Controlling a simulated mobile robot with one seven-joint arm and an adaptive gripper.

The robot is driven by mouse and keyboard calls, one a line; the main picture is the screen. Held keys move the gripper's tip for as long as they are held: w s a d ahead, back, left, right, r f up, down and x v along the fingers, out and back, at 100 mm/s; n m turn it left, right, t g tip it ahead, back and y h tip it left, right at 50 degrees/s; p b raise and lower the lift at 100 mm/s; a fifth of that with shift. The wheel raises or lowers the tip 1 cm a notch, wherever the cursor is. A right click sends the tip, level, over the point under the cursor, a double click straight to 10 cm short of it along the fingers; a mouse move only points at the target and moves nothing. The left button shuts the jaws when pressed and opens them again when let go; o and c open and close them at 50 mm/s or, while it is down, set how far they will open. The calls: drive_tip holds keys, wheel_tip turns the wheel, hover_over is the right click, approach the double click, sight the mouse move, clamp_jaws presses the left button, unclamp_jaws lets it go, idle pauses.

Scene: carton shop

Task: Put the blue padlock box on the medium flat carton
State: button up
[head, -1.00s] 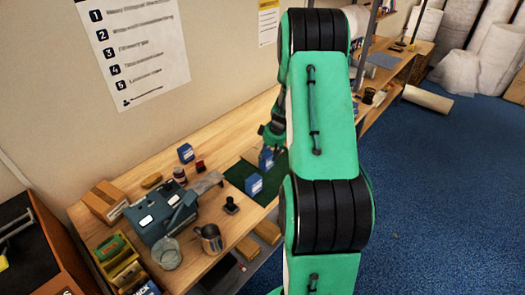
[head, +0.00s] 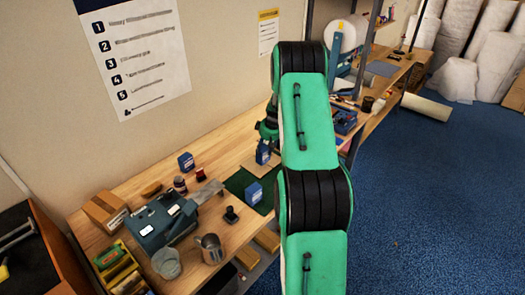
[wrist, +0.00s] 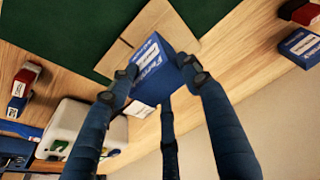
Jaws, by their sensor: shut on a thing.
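My gripper (wrist: 157,82) is shut on a blue box (wrist: 160,68) with white lettering, taken as the padlock box; it also shows in the head view (head: 263,152). In the wrist view, a flat brown carton (wrist: 128,50) with flaps lies behind the held box, partly hidden by it. The carton lies at the edge of the green mat (wrist: 60,30). In the head view, the flat carton (head: 269,171) shows just below the held box. The box appears raised, but its exact gap to the carton cannot be told.
Another blue box (head: 254,193) stands on the mat, and one (head: 187,162) stands farther left. A red item (head: 200,175), a dark stamp-like item (head: 231,214), a metal mug (head: 210,248) and a grey-blue machine (head: 163,220) are on the bench left of the mat.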

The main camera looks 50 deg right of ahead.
sight(263, 145)
drive_tip(key=shift+w+d+f, duration=0.15)
drive_tip(key=shift+w+d, duration=1.05)
drive_tip(key=shift+w, duration=0.2)
drive_tip(key=shift+f+p, duration=0.3)
drive_tip(key=shift+f, duration=1.45)
drive_tip(key=shift+f, duration=0.15)
drive_tip(key=o, duration=1.5)
drive_tip(key=v, duration=1.2)
